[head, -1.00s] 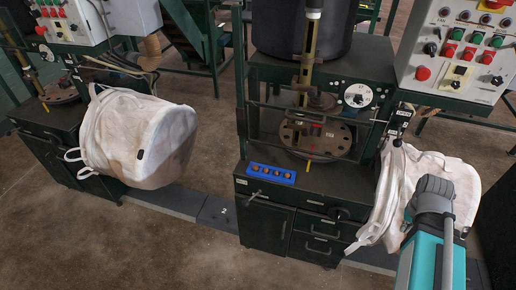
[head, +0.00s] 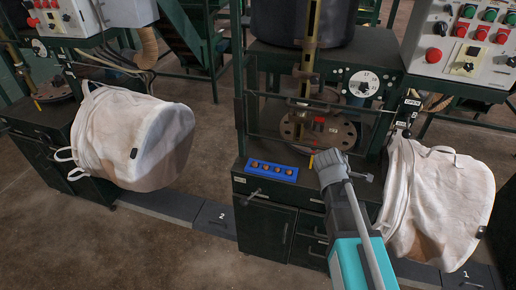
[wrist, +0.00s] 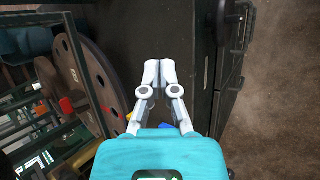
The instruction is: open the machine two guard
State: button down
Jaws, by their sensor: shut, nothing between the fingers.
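The machine in the middle of the head view has a thin-barred guard frame (head: 262,122) across its front, around a round drilled plate (head: 318,131). The guard looks closed, with no visible gap. A floor plate marked 2 (head: 222,217) lies left of this machine. My gripper (wrist: 160,70) is shut and empty in the wrist view, its fingertips together. The drilled plate (wrist: 88,75) is to its left and a dark cabinet face lies beyond the tips. In the head view my wrist is in front of the machine, low and right of the guard, and hides the fingers.
A white bulk bag (head: 440,200) hangs at the right, another (head: 135,140) at the left. A control panel (head: 465,40) is at upper right. The floor in front is clear.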

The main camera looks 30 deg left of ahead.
jog(key=a+n+t+b, duration=0.1)
jog(key=a+n, duration=0.2)
jog(key=a, duration=0.2)
jog(key=a+f+n+t+y+b, duration=0.1)
jog(key=a+n+b, duration=0.1)
jog(key=a, duration=0.4)
jog(key=a+n+t+y+b, duration=0.1)
jog(key=a+n, duration=0.3)
jog(key=a, duration=0.1)
jog(key=shift+s+a+f+n+t, duration=0.2)
jog(key=shift+s+n+t, duration=0.1)
jog(key=shift+t, duration=0.1)
jog(key=s+a+n+t+y+b, duration=0.1)
jog(key=s+a+n+y+b, duration=0.1)
jog(key=a+n, duration=0.3)
jog(key=s+a+n+t+y+b, duration=0.1)
jog(key=s+a+n, duration=0.3)
jog(key=a, duration=0.8)
jog(key=shift+s+r+n+t+y+b, duration=0.2)
jog(key=shift+s+n+t+y+b, duration=0.15)
jog(key=shift+n+y+b, duration=0.3)
jog(key=shift+w, duration=0.1)
jog(key=shift+b+x, duration=0.35)
jog(key=shift+x, duration=0.4)
jog(key=b+x, duration=0.2)
jog(key=x, duration=0.6)
jog(key=shift+w+r, duration=0.15)
jog(key=shift+w, duration=0.05)
jog(key=shift+r+p, duration=1.65)
